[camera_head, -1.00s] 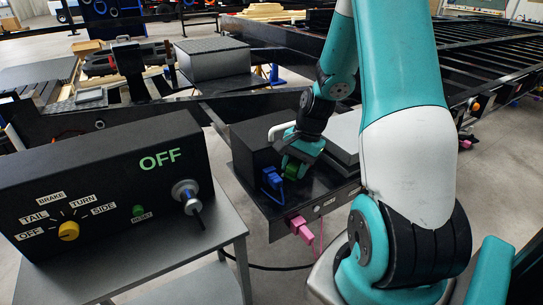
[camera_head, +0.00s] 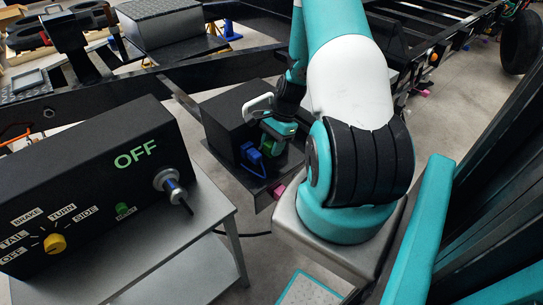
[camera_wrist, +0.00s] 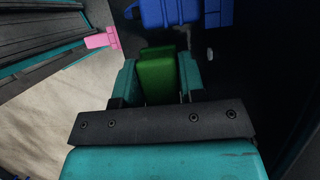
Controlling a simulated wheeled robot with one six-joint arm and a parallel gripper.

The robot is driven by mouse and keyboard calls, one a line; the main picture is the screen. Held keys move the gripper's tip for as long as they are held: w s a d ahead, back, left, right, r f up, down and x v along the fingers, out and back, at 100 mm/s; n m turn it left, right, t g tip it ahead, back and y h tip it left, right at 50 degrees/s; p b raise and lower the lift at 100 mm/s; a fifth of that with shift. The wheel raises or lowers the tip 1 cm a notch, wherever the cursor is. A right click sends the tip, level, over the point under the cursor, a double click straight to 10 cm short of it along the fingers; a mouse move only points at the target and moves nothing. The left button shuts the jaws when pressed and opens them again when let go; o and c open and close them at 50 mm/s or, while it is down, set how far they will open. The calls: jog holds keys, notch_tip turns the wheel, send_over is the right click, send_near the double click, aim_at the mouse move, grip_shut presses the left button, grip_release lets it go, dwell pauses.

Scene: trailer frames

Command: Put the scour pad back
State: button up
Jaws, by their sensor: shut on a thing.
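The green scour pad (camera_wrist: 157,72) is an upright green block between the teal fingers of my gripper (camera_wrist: 158,80) in the wrist view. The fingers are shut on its two sides. In the head view my gripper (camera_head: 277,131) is over the dark tray (camera_head: 262,188), beside a black box (camera_head: 232,116). The pad is mostly hidden there by my gripper. I cannot tell whether the pad touches the tray.
A blue item (camera_head: 252,157) stands on the tray close to my gripper, and also shows in the wrist view (camera_wrist: 172,12). A pink item (camera_head: 278,190) is at the tray's edge. A black control box (camera_head: 105,180) reading OFF stands on a grey table (camera_head: 190,225) at left.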

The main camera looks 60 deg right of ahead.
aim_at(272, 163)
jog(key=shift+f, duration=2.5)
jog(key=shift+f, duration=0.15)
jog(key=o, duration=1)
jog(key=shift+o, duration=0.2)
jog(key=b+v, duration=0.1)
jog(key=v, duration=1.1)
jog(key=shift+d, duration=0.1)
